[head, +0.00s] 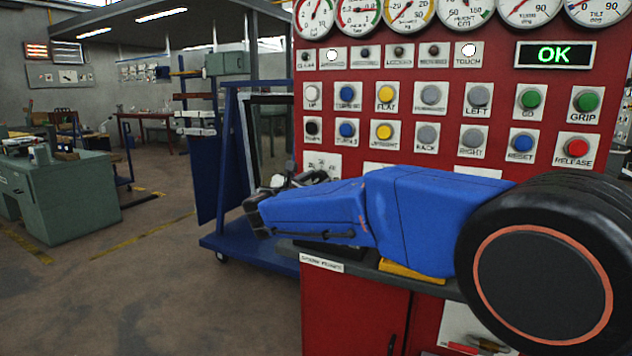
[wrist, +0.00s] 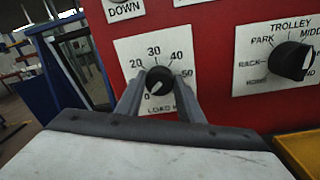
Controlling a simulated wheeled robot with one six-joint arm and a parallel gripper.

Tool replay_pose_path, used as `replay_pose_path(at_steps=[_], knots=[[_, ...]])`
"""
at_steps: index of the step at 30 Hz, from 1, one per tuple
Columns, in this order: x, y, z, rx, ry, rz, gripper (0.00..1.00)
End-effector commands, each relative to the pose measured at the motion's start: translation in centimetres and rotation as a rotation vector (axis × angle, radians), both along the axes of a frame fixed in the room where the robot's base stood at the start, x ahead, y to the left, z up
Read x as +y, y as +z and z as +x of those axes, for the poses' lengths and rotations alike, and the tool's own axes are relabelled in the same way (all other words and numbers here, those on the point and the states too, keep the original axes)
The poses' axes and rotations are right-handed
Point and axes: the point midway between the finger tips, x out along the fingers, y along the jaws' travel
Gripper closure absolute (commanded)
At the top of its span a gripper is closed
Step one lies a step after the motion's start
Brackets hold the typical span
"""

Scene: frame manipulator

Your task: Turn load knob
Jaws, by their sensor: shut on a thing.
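The load knob (wrist: 159,81) is a small round black knob with a white pointer mark. It sits on a white dial plate (wrist: 133,47) with numbers up to 50, on the red panel. In the wrist view my gripper (wrist: 160,92) has a finger on each side of the knob and is shut on it.
The trolley knob (wrist: 291,61) is close by on the right. In the head view the red panel (head: 456,62) carries gauges, several buttons and a green OK display (head: 554,55). A ledge juts out below my arm. A blue frame (head: 213,170) stands left of the panel.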

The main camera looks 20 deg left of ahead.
Motion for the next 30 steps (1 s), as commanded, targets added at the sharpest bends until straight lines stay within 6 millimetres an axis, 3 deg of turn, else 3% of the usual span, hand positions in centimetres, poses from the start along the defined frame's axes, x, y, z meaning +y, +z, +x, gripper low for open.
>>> replay_pose_path(at_steps=[30], knots=[[-0.18,-0.47,-0.05,-0.073,-0.001,0.929,0.88]])
